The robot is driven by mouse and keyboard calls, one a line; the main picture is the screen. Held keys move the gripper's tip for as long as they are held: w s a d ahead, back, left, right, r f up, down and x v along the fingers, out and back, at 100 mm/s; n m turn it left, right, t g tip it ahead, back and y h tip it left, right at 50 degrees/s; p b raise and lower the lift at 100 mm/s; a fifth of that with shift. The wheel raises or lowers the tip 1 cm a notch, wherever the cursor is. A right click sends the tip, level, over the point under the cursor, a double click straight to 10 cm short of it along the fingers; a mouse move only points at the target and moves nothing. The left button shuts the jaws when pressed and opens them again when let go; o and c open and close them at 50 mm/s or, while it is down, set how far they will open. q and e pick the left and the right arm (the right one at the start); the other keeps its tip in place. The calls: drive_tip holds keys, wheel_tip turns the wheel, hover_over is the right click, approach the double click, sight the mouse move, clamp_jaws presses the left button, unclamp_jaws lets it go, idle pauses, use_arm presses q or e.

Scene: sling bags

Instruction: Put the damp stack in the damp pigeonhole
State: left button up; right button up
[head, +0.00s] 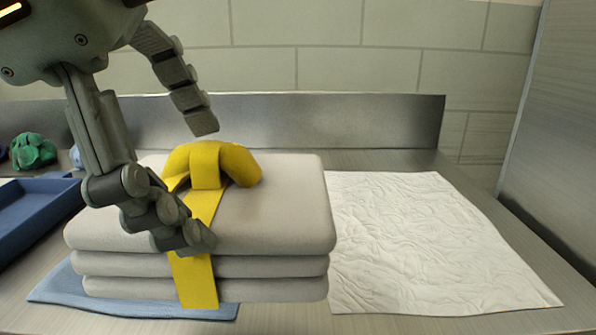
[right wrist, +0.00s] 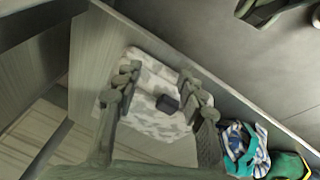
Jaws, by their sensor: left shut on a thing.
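A stack of several grey folded pads (head: 285,205) lies in the head view, bound by a yellow strap with a thick yellow bow (head: 245,163) on top. The stack's front left rests on a blue cloth (head: 130,305). I cannot tell from its look whether it is damp. In the right wrist view my right gripper (right wrist: 160,85) has its fingers spread over a grey-and-white patterned pad (right wrist: 150,65) with a dark block on it. No pigeonhole is clearly recognisable.
A crumpled white sheet (head: 430,240) lies flat right of the stack. A blue tray (head: 40,215) and a green bundle (head: 33,151) are at the left. A metal upstand (head: 330,118) runs behind, and a metal wall (head: 560,140) stands right. Striped and green cloths (right wrist: 245,150) lie low right.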

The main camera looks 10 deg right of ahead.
use_arm(q)
drive_tip(key=shift+w+d+r, duration=0.1)
drive_tip(key=shift+w+d, duration=0.3)
drive_tip(key=shift+w, duration=0.05)
drive_tip(key=w+d+f, duration=0.6)
drive_tip(key=w+f, duration=0.3)
drive_tip(key=f, duration=0.2)
drive_tip(key=shift+w+b, duration=0.3)
use_arm(e)
drive_tip(key=shift+w+d+r, duration=0.3)
drive_tip(key=shift+d+r, duration=0.05)
drive_tip(key=shift+r, duration=0.35)
